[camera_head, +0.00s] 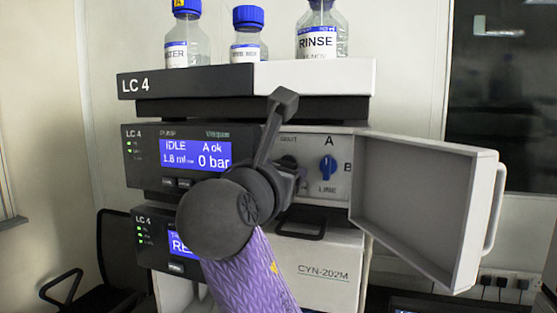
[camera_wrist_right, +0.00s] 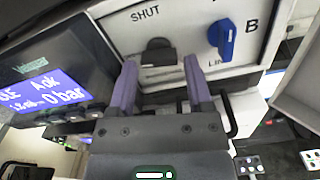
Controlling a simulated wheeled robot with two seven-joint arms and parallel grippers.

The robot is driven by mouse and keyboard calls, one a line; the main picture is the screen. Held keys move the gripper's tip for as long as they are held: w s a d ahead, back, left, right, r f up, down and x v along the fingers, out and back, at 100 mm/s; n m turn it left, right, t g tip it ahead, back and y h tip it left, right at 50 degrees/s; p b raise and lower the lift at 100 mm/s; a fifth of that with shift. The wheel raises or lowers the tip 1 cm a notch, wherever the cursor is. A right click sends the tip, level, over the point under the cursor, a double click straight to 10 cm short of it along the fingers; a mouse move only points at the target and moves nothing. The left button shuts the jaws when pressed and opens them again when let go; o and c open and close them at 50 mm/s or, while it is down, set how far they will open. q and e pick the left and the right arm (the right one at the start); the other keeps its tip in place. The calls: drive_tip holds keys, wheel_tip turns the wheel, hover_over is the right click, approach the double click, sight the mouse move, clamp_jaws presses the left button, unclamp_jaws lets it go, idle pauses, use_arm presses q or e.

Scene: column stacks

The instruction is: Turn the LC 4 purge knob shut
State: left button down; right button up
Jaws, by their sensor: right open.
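The LC 4 pump module (camera_head: 150,185) has an IDLE and 0 bar screen and a pale panel on its right. In the right wrist view, the black purge knob (camera_wrist_right: 158,51) sits on this panel below the word SHUT. The gripper also shows partly in the head view (camera_head: 297,182). My left gripper is out of view.
A blue selector knob (camera_head: 327,168) marked A and B is right of the purge knob. An open door (camera_head: 425,210) with a handle swings out at the right. Bottles (camera_head: 321,42) stand on top. A lower unit (camera_head: 330,265) is below.

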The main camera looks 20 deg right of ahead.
drive_tip(key=shift+w+d, duration=0.15)
drive_tip(key=shift+w, duration=0.15)
clamp_jaws()
